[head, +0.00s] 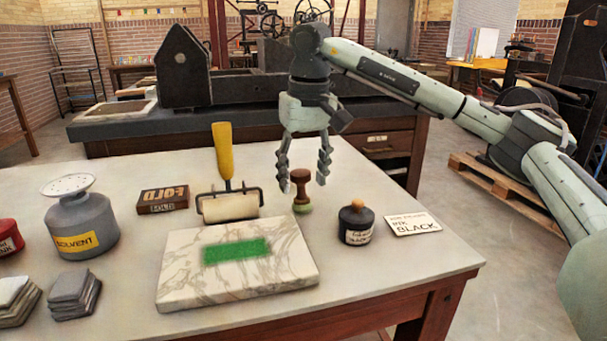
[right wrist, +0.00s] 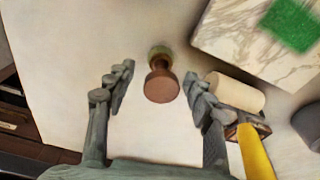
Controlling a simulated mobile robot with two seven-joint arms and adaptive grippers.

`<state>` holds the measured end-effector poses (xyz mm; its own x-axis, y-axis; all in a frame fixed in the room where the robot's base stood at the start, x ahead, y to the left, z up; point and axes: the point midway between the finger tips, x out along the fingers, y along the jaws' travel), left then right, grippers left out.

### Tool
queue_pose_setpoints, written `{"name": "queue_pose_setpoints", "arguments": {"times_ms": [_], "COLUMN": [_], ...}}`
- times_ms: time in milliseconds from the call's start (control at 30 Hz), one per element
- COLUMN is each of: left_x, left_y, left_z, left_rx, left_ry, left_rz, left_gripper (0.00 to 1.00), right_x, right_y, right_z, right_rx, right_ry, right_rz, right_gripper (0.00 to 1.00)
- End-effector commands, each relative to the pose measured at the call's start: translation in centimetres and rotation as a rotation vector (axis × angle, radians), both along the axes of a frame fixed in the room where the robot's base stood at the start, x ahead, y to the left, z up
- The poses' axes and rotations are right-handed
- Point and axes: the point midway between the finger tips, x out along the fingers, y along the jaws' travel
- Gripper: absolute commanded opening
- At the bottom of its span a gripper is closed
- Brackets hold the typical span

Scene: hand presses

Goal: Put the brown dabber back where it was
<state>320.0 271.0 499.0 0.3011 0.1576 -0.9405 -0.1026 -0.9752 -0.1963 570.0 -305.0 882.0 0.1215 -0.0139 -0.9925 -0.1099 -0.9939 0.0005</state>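The brown dabber (head: 302,188) stands upright on the table, behind the marble slab's right part, with a green-tinged base. It also shows in the right wrist view (right wrist: 162,86), seen from above between my fingers. My right gripper (head: 303,184) is open, pointing down around or just above the dabber. In the right wrist view my right gripper (right wrist: 160,85) has a finger on each side, with gaps between them and the dabber. No contact shows. My left gripper is not in view.
The marble slab (head: 190,280) carries a green ink patch. A yellow-handled roller (head: 230,200) stands left of the dabber, close to one finger. A black ink bottle (head: 356,226) and a card (head: 413,224) are at right. The solvent can (head: 82,228) and a type box (head: 163,198) are at left.

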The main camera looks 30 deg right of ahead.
Motion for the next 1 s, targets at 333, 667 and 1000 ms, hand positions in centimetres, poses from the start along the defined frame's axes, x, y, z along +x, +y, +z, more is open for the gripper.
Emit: {"name": "queue_pose_setpoints", "arguments": {"times_ms": [333, 667, 1000], "left_x": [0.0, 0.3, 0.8], "left_y": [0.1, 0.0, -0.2], "left_z": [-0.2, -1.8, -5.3], "left_rx": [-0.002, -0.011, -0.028], "left_ry": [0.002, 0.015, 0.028], "left_rz": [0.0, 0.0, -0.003], "left_gripper": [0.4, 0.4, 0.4], "right_x": [0.0, -0.8, -1.4], "right_y": [0.1, 0.1, 0.2], "right_z": [1.3, 8.4, 12.2], "right_rx": [0.002, 0.0, 0.0], "right_ry": [-0.003, -0.004, 0.0], "right_rz": [0.0, 0.001, 0.001], "right_gripper": [0.53, 0.53, 0.53]}}
